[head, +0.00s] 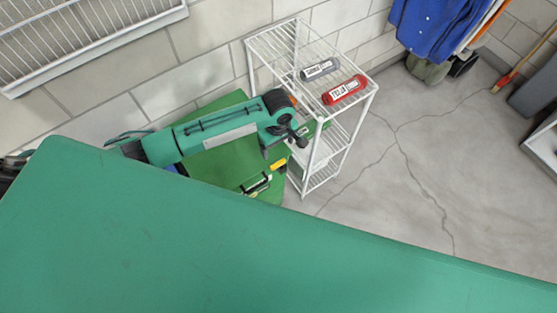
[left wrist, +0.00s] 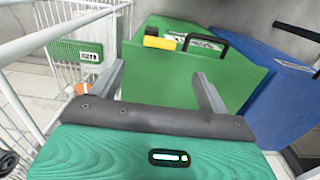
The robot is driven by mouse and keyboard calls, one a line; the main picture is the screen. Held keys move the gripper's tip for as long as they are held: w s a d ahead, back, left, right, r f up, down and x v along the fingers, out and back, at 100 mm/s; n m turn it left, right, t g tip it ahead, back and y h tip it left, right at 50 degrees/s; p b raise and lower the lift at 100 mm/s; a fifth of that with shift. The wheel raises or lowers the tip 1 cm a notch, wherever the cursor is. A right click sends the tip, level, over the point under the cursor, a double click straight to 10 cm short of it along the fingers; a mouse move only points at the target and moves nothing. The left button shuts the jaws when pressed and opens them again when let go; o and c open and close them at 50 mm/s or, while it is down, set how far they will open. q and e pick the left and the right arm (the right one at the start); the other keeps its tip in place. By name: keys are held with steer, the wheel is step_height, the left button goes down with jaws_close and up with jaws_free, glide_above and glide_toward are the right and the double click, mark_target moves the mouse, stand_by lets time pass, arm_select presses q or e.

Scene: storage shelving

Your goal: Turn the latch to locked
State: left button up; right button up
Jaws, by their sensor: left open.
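The latch is a yellow piece with a black end (head: 278,164), set beside a pale label and a black handle on a green case (head: 225,167). In the left wrist view the yellow latch (left wrist: 160,43) lies near the case's far edge, left of the black handle (left wrist: 210,42). My left gripper (head: 287,146) is above the case, close to the latch in the head view. In the left wrist view its two grey fingers (left wrist: 159,74) are spread and empty, with the latch beyond them and apart. The latch's lock marking is too small to read. My right gripper is not in view.
A white wire rack (head: 325,133) stands right beside the case, holding a grey cylinder (head: 320,69) and a red cylinder (head: 344,90). A green tag (left wrist: 75,52) hangs on the rack. A blue case (left wrist: 275,85) is right of the green one. Floor is open at right.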

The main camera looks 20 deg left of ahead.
mark_target(278, 163)
arm_select(q)
step_height(278, 163, down, 11)
steer(key=shift+f, duration=0.15)
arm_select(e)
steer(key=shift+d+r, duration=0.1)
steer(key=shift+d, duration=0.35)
arm_select(q)
steer(key=shift+c, duration=0.5)
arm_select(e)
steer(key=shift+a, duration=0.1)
